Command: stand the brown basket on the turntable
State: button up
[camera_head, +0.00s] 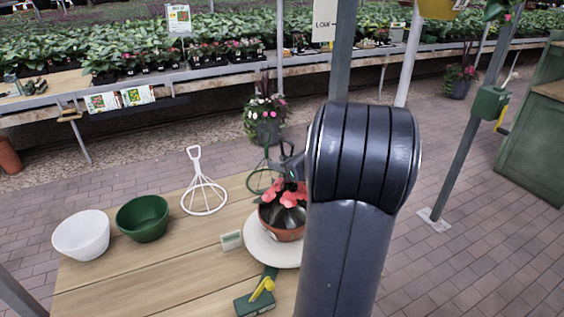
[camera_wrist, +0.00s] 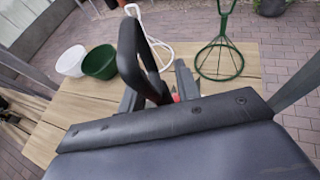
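The brown basket (camera_head: 285,232), with red flowers and dark leaves, appears upright on the round white turntable (camera_head: 260,250), though my arm hides its right side. A dark hanger with a loop grip rises above the flowers; the loop (camera_wrist: 140,55) is large in the wrist view. My gripper (camera_wrist: 158,92) has its fingers on either side of the loop's lower end. A bit of red shows between the loop and the right finger, so the fingers look apart. In the head view the gripper is mostly hidden behind my arm.
The wooden table (camera_head: 170,272) also holds a white bowl (camera_head: 80,236), a green bowl (camera_head: 142,218), a white wire hanger (camera_head: 204,195), a green wire hanger (camera_wrist: 219,62), a small label (camera_head: 231,240) and a green device with a yellow lever (camera_head: 262,290). The table's left front is clear.

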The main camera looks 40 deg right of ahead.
jog(key=shift+o, duration=0.4)
jog(key=v, duration=1.2)
jog(key=shift+b, duration=0.3)
dwell(0.6)
